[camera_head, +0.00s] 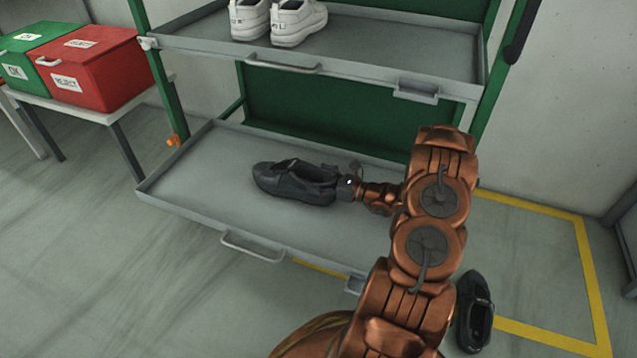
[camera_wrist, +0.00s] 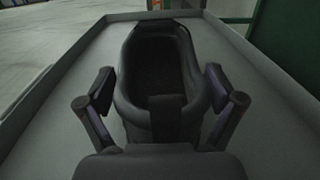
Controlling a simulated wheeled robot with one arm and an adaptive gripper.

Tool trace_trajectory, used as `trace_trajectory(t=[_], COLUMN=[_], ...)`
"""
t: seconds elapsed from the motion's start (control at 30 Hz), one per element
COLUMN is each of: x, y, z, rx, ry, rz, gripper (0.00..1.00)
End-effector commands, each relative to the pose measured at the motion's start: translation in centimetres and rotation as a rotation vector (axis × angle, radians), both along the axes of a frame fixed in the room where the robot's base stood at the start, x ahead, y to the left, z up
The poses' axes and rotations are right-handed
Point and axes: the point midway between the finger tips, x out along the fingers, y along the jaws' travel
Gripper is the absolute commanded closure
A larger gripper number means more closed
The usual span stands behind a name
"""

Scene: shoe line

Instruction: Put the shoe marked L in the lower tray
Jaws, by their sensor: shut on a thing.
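A black shoe (camera_head: 292,182) is inside the lower tray (camera_head: 190,187), toe to the left, lying level on or just above the tray floor. My gripper (camera_head: 347,184) is shut on its heel end from the right. In the wrist view the black shoe (camera_wrist: 157,60) points away, with its opening upward and a finger of my gripper (camera_wrist: 158,100) on each side of the heel. The grey tray walls (camera_wrist: 62,85) show around it. No letter is readable on this shoe; my gripper hides its heel.
A second black shoe (camera_head: 474,312) is on the floor at right, beside my arm. White shoes (camera_head: 290,20) stand in the upper tray (camera_head: 380,62), above the lower one. Green (camera_head: 40,38) and red (camera_head: 105,75) boxes stand on a table at left. The lower tray's left part is free.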

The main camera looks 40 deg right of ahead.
Motion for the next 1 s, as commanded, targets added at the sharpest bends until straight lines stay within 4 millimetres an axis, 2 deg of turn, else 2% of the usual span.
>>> trace_trajectory(t=[0.1, 0.47, 0.5, 0.57, 1.0], x=[-0.01, 0.03, 0.01, 0.00, -0.29], y=[-0.04, -0.03, -0.04, -0.03, -0.22], z=[-0.57, -0.62, -0.68, -0.68, -0.49], rx=[-0.001, 0.000, -0.001, -0.001, 0.000], ry=[-0.003, -0.004, -0.003, -0.003, -0.001], rz=[0.000, 0.000, 0.000, 0.000, -0.001], gripper=[0.63, 0.63, 0.06, 0.00, 0.00])
